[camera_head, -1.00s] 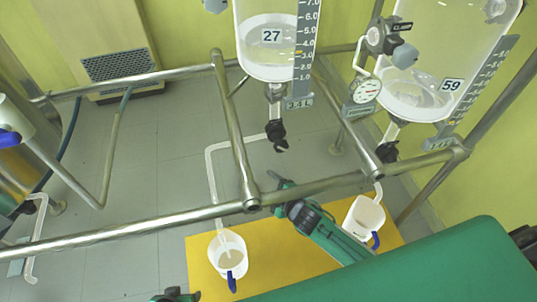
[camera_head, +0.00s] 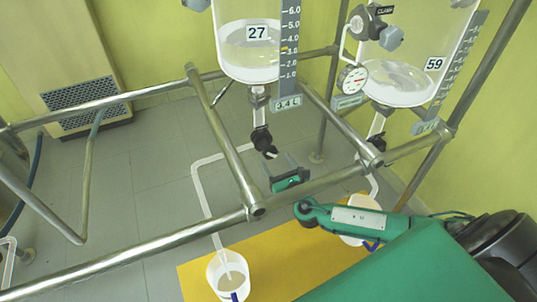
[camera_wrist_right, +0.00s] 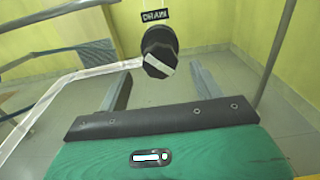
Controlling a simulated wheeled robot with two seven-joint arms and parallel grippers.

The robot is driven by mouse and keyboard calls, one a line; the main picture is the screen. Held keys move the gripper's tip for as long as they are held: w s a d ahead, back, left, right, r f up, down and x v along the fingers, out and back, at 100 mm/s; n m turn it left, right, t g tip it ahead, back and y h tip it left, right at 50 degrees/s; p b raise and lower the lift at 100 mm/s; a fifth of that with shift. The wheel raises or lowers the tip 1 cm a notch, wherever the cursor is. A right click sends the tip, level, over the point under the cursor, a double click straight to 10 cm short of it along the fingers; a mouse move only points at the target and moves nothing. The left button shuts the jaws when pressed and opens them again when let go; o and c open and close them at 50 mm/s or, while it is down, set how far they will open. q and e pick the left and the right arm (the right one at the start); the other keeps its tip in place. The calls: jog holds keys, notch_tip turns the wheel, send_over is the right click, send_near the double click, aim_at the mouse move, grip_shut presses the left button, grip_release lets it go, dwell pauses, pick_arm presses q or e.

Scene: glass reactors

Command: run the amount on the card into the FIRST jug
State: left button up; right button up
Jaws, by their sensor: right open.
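Reactor 27 (camera_head: 248,58) is a glass vessel with clear liquid, a numbered scale and a small card (camera_head: 286,104) that seems to read 3.4 L. Its black drain valve knob (camera_head: 263,142) hangs below, also seen in the right wrist view (camera_wrist_right: 159,53) with a DRAIN label. A white pipe runs from it to a white jug (camera_head: 213,279), whose pipe end is over its mouth. My right gripper (camera_head: 277,160) is open just below the knob. In the wrist view its two fingers (camera_wrist_right: 160,85) are apart, with the knob ahead between them, seemingly not touched. My left gripper is out of view.
Reactor 59 (camera_head: 400,84) stands at the right with a gauge (camera_head: 353,78) and a second white jug (camera_head: 361,203), partly hidden by my right arm. Steel rails (camera_head: 150,240) cross in front of the valves. The jugs are at a yellow mat (camera_head: 285,245).

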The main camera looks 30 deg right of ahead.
aim_at(272, 155)
jog(key=w, duration=0.5)
jog(key=shift+w+d, duration=0.2)
jog(key=shift+w, duration=0.1)
jog(key=shift+b, duration=0.3)
jog(key=c, duration=1)
